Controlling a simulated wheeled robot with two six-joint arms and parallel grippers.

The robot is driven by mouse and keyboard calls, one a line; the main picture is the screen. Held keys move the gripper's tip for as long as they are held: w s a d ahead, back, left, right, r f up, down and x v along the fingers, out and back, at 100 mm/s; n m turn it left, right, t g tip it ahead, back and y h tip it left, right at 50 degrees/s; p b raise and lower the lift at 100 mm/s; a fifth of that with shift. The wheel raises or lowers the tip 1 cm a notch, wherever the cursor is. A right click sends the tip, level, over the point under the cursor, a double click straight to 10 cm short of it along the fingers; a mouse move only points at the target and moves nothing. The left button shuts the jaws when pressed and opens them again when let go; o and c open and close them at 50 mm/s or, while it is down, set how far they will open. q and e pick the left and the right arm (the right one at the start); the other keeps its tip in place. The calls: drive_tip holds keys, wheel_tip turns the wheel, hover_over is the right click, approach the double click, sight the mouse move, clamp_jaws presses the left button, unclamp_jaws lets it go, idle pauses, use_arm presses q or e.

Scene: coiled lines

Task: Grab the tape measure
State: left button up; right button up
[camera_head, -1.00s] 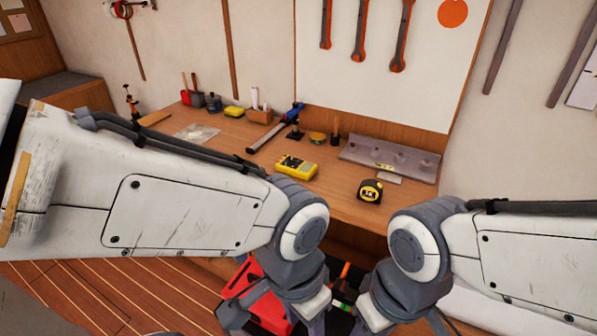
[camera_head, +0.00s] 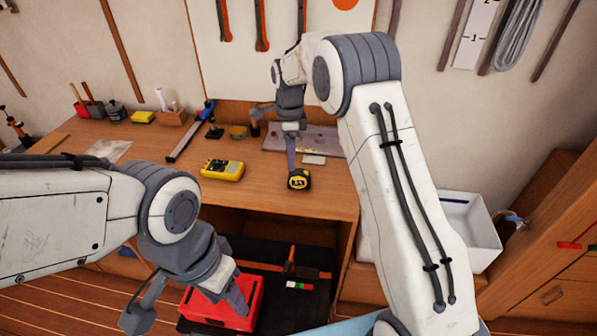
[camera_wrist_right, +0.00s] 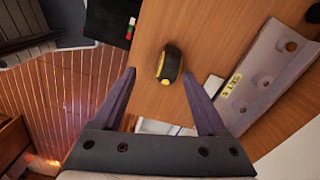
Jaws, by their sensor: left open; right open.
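The tape measure (camera_head: 299,179) is black and yellow and sits on the wooden workbench near its front edge. In the right wrist view the tape measure (camera_wrist_right: 169,65) lies beyond and between the fingertips, with bare wood around it. My right gripper (camera_head: 275,130) is open above the bench, just behind the tape measure in the head view; one finger reaches down close to it. It also shows in the wrist view (camera_wrist_right: 158,85), with nothing between its fingers. My left gripper (camera_head: 190,310) is low at the front left, open, by a red toolbox (camera_head: 240,304).
A yellow multimeter (camera_head: 222,170) lies left of the tape measure. A grey metal plate with holes (camera_head: 330,137) and a small pale card (camera_head: 314,160) lie behind it. A white bin (camera_head: 470,225) stands right of the bench. The bench front between multimeter and tape measure is clear.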

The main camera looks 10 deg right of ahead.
sight(299, 171)
drive_tip(key=shift+w+d+f+m, duration=0.4)
drive_tip(key=shift+w+d+m, duration=0.1)
drive_tip(key=shift+d, duration=0.1)
drive_tip(key=shift+w+d+f+m, duration=0.35)
drive_tip(key=shift+d+m, duration=0.15)
drive_tip(key=shift+d, duration=0.05)
wheel_tip(299, 171, down, 5)
drive_tip(key=shift+r+p, duration=0.2)
drive_tip(key=shift+p, duration=0.55)
drive_tip(key=shift+d+f+p, duration=0.15)
drive_tip(key=shift+f+p, duration=0.25)
drive_tip(key=shift+f, duration=0.15)
wheel_tip(299, 171, down, 4)
drive_tip(key=shift+d+r+p, duration=0.15)
drive_tip(key=shift+r+p, duration=0.05)
drive_tip(key=shift+p, duration=0.7)
drive_tip(key=shift+f, duration=0.45)
drive_tip(key=shift+r, duration=0.1)
clamp_jaws()
